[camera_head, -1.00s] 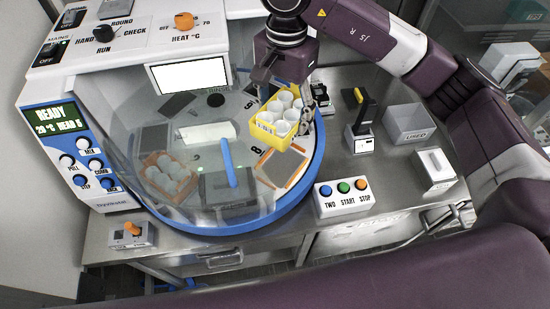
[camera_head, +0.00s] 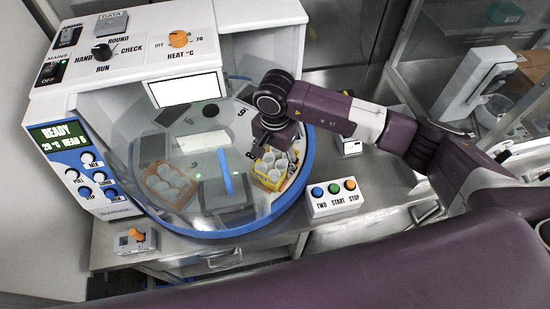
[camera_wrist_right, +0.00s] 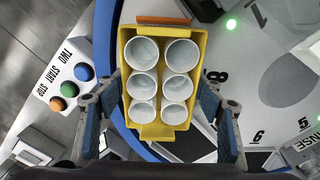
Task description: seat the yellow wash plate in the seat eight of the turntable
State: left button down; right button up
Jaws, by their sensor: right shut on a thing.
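The yellow wash plate (camera_head: 268,176) is a yellow holder with several white cups. It is upright over the orange-edged seat by the number 8 (camera_head: 250,154), at the front right of the turntable (camera_wrist_right: 240,62). My right gripper (camera_wrist_right: 158,112) is shut on the plate, with one finger along each side. In the wrist view an orange edge (camera_wrist_right: 163,20) shows just past the plate's far end. The plate hides most of the seat, and I cannot tell whether it rests in it or hangs just above. My left gripper is not in view.
A blue rim (camera_head: 306,172) runs round the turntable. An orange plate with cups (camera_head: 168,186) sits at the left under the clear cover. A box with TWO, START and STOP buttons (camera_head: 334,200) stands at the right. The READY panel (camera_head: 60,137) is at the far left.

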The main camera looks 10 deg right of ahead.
aim_at(275, 161)
jog(key=shift+f+b, duration=0.2)
jog(key=shift+b, duration=0.15)
jog(key=o, duration=1.2)
jog(key=shift+r, duration=0.1)
jog(key=shift+r, duration=0.1)
jog(key=shift+r+p, duration=0.2)
jog(key=shift+p, duration=0.15)
notch_tip(275, 161, up, 12)
jog(key=b, duration=0.5)
jog(key=shift+f, duration=0.15)
